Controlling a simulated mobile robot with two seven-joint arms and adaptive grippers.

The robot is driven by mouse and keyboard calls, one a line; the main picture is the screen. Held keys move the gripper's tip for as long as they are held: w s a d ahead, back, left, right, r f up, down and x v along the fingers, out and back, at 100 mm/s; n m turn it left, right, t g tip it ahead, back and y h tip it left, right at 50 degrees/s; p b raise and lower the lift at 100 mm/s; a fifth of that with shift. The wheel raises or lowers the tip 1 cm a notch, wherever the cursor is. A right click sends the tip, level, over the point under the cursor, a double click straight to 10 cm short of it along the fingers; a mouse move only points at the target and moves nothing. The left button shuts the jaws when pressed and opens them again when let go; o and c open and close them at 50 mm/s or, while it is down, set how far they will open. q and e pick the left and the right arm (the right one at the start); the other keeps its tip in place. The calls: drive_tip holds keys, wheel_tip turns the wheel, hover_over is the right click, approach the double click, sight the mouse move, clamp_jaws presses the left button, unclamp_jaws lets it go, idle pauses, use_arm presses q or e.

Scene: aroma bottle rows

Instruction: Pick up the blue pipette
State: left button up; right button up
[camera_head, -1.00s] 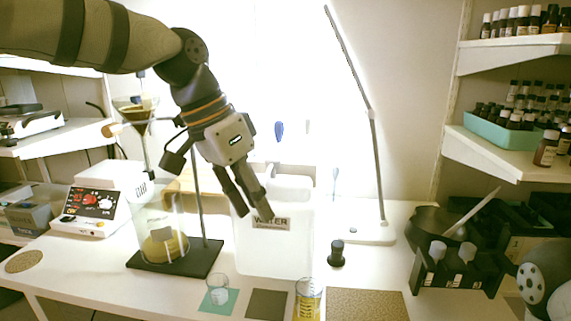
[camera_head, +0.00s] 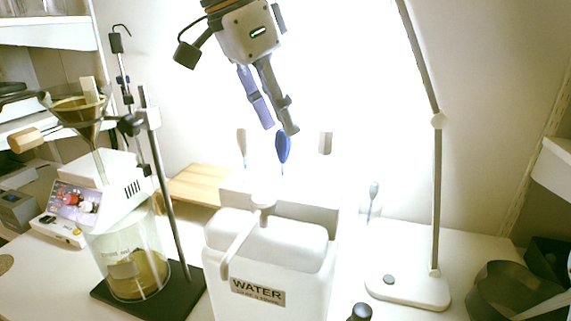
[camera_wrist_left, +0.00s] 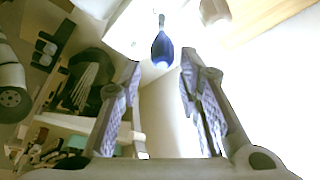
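The blue pipette (camera_head: 283,147) stands upright behind the white water tank, its blue bulb uppermost, in a pale holder (camera_head: 300,192). Its lower part is hidden. My left gripper (camera_head: 279,128) hangs just above the bulb, tilted, with its fingers apart and empty. In the left wrist view the blue pipette (camera_wrist_left: 162,48) shows beyond the gap between the open fingertips (camera_wrist_left: 161,62), not between the pads. My right gripper is not in view.
The white WATER tank (camera_head: 268,292) stands in front of the holder. Beige (camera_head: 242,146) and grey (camera_head: 326,143) tops flank the pipette. A lamp (camera_head: 437,200) rises at right. A funnel (camera_head: 78,112) and stand are at left.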

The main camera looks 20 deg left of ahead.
sight(290, 151)
use_arm(q)
drive_tip(key=x, duration=0.5)
drive_tip(key=shift+a+f, duration=0.1)
drive_tip(key=shift+f, duration=0.4)
drive_tip(key=shift+w+f, duration=0.2)
drive_tip(key=shift+f, duration=0.25)
drive_tip(key=c, duration=0.5)
